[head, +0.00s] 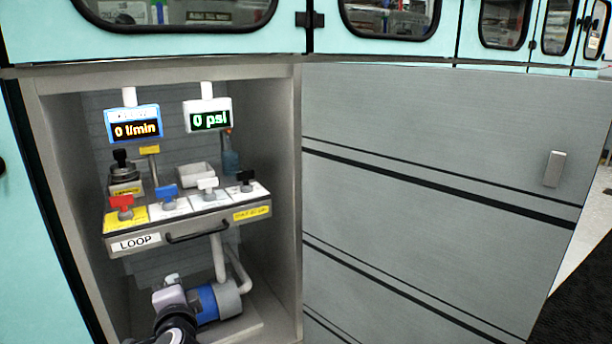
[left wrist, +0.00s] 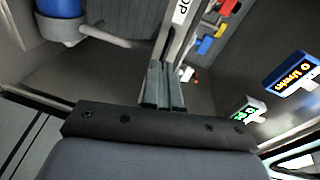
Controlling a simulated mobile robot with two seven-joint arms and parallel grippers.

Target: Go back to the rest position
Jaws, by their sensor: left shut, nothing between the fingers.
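My left gripper (head: 172,281) is low in the head view, inside the open cabinet, below the front of the LOOP panel (head: 185,229) and in front of the blue and grey pump (head: 210,302). In the left wrist view its two fingers (left wrist: 163,72) are together with nothing between them. There they overlap the edge of the panel near its white label (left wrist: 183,12); I cannot tell whether they touch it. My right gripper is in neither view.
The panel carries red, blue, white and black valve handles and a dark front handle (head: 197,237). Two displays (head: 134,124) (head: 208,115) hang above. Cabinet side walls (head: 291,200) close in both sides. A grey striped door (head: 430,200) stands at right.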

